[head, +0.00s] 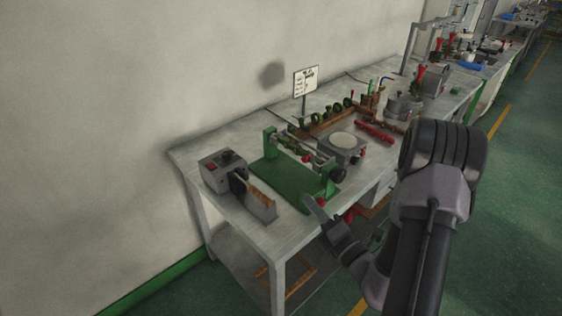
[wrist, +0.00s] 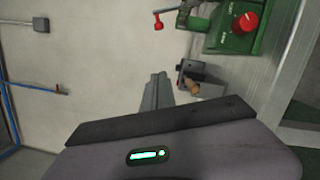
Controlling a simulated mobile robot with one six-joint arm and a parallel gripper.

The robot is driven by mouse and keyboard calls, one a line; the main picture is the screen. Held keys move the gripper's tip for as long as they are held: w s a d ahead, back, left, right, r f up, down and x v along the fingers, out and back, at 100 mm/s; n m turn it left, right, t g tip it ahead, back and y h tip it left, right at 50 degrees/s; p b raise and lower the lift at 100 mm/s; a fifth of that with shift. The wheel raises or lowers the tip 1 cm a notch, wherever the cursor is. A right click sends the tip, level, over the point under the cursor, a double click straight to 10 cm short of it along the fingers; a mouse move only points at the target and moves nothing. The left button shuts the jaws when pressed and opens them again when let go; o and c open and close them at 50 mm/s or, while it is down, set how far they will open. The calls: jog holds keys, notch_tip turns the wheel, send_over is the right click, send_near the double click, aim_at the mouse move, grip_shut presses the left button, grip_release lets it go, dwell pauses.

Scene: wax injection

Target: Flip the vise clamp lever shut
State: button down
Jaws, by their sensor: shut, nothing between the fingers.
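A green fixture (head: 285,188) with a flat base plate, a cross bar and a dark round knob stands near the front of the workbench in the head view. I cannot tell for sure which part there is the vise clamp lever. In the wrist view, a thin lever with a red tip (wrist: 158,22) sticks out at the top, left of a green box with a red knob (wrist: 246,22). My gripper (head: 312,204) is shut and empty by the bench's front edge, close to the fixture. Its fingers also show in the wrist view (wrist: 156,92), apart from the red-tipped lever.
A grey device (head: 222,166) with a dark knob stands left of the fixture. A grey unit with a round pale top (head: 345,142), red parts (head: 374,132) and a sign (head: 305,80) are farther back. The wall runs behind the bench. Green floor lies to the right.

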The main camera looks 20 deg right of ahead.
jog(key=shift+s+d+f+m+h, duration=0.1)
jog(key=shift+d+f+m+h, duration=0.3)
jog(key=shift+d+h, duration=0.15)
jog(key=shift+y, duration=0.25)
jog(key=w, duration=0.3)
jog(key=w+d+r, duration=0.1)
jog(key=w, duration=0.3)
jog(key=w+d+r+b, duration=0.1)
jog(key=w, duration=0.3)
jog(key=shift+w+d+r, duration=0.15)
jog(key=shift+r, duration=0.05)
jog(key=shift+r, duration=0.1)
